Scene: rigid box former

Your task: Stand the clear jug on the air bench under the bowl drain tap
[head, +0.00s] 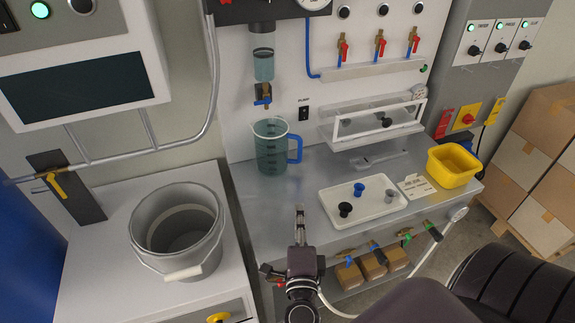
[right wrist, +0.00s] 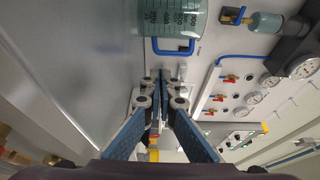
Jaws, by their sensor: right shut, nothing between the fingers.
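The clear jug (head: 270,150), tinted blue-green with a blue handle, stands upright on the grey air bench (head: 262,200) in the head view. The bowl drain tap (head: 262,97), with a blue lever, is on the panel below the clear filter bowl (head: 263,62), just above the jug. In the right wrist view the jug (right wrist: 173,15) shows its printed scale at the top. My right gripper (head: 299,212) is shut and empty, in front of the jug and apart from it. It also shows in the right wrist view (right wrist: 162,75). My left gripper is not in view.
A white tray (head: 330,207) with several small knobs lies right of the jug. A yellow bin (head: 452,166) stands at the bench's right end. A grey bucket (head: 150,258) stands on the left cabinet. Red-handled valves (head: 379,48) line the panel above.

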